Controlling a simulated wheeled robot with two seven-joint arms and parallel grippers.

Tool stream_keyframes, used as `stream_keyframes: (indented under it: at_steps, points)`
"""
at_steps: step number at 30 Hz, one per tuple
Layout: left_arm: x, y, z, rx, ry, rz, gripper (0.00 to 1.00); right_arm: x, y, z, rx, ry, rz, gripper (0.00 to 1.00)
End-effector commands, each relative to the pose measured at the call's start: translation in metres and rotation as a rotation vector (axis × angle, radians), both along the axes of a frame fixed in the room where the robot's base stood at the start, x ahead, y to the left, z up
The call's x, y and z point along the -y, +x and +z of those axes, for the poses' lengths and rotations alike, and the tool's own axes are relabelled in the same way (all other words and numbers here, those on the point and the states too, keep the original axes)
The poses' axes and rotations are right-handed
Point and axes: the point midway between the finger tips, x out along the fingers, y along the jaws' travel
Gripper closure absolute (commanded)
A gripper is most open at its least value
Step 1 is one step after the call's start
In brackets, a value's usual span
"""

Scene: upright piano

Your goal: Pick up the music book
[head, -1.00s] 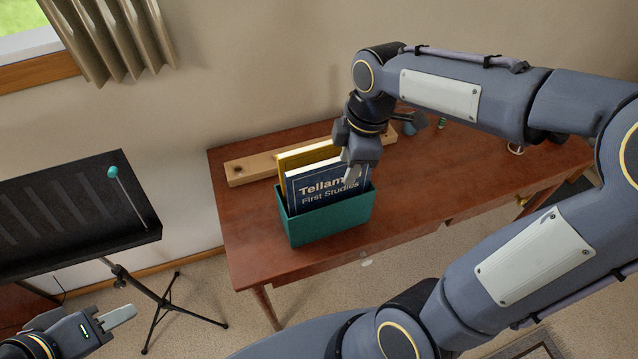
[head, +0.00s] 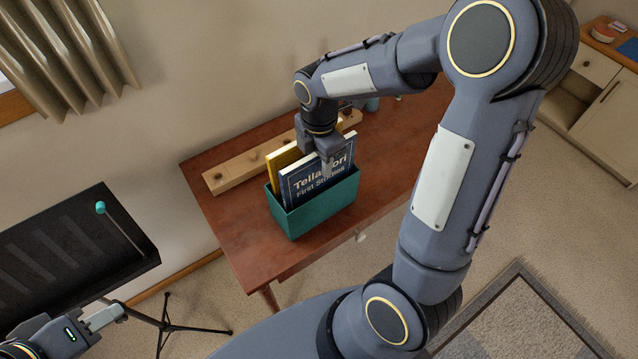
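My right gripper (head: 328,164) points down at the navy book's top edge, with one finger in front of the cover, over part of the title. Its other finger is hidden, so I cannot tell whether it grips the book. My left gripper (head: 108,317) is at the lower left, away from the desk; its finger gap cannot be made out.
A long wooden board with pegs (head: 226,177) lies on the desk (head: 222,216) behind the box. A black music stand (head: 75,245) with a teal-headed mallet (head: 101,208) is at the left. A cabinet (head: 604,98) stands at the far right. The desk's front left is clear.

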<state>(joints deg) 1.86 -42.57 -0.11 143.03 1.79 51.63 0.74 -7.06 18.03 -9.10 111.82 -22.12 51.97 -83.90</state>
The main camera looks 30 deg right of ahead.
Motion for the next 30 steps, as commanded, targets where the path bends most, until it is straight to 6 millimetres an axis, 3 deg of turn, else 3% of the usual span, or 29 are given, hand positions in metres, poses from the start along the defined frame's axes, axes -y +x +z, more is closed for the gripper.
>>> stream_keyframes:
  at_steps: [3,10,19,30]
  points:
    - [0.0,0.0,0.0011,0.0,0.0,0.0,0.64,-0.0001,-0.0004,-0.0099,-0.001,0.0,0.0,0.6]
    - [0.0,0.0,0.0007,0.0,0.0,0.0,0.64,-0.0001,-0.0002,-0.0113,0.0,0.0,-0.001,0.6]
    - [0.0,0.0,0.0007,0.0,0.0,0.0,0.64,-0.0001,0.0,-0.0109,0.001,0.0,-0.001,0.99]
    - [0.0001,0.0,0.0009,0.0,0.0,0.0,0.64,-0.0002,0.0003,-0.0103,0.002,0.0,-0.001,1.0]
